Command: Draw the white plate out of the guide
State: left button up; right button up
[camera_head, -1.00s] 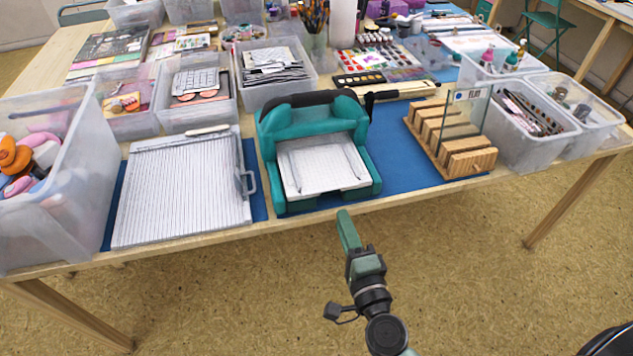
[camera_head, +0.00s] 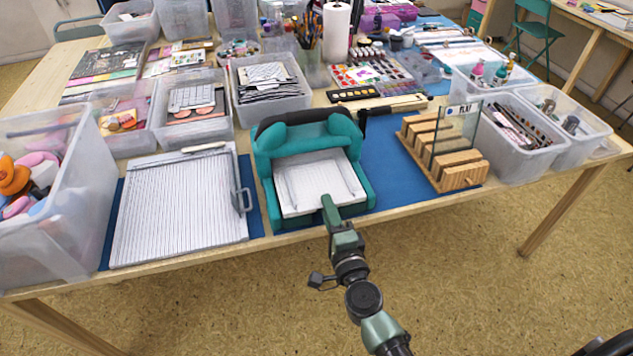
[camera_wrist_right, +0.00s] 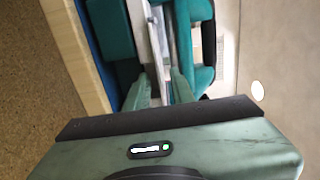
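The white plate (camera_head: 312,177) lies in the teal guide (camera_head: 262,160), between its side walls, with its front edge at the guide's open front. My right gripper (camera_head: 328,203) is at the plate's front edge, right of its middle. In the right wrist view my gripper's two fingers (camera_wrist_right: 161,90) stand apart, one on each side of the plate's edge (camera_wrist_right: 155,50). A gap seems to show between fingers and plate; contact is not clear. My left gripper is not in view.
A ribbed white board (camera_head: 180,210) with a handle lies left of the guide. A wooden rack (camera_head: 455,165) with a clear upright pane stands to the right. Clear bins (camera_head: 45,230) line the table. The floor in front of the table is free.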

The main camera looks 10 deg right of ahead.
grip_shut()
jog(key=s+b, duration=0.1)
jog(key=s, duration=0.7)
jog(key=shift+d, duration=0.15)
dwell(0.7)
jog(key=shift+s, duration=0.15)
jog(key=s+b, duration=0.2)
jog(key=s, duration=0.5)
dwell(0.5)
jog(key=shift+s+d, duration=0.1)
notch_tip(320, 180, up, 4)
jog(key=p, duration=0.4)
dwell(0.4)
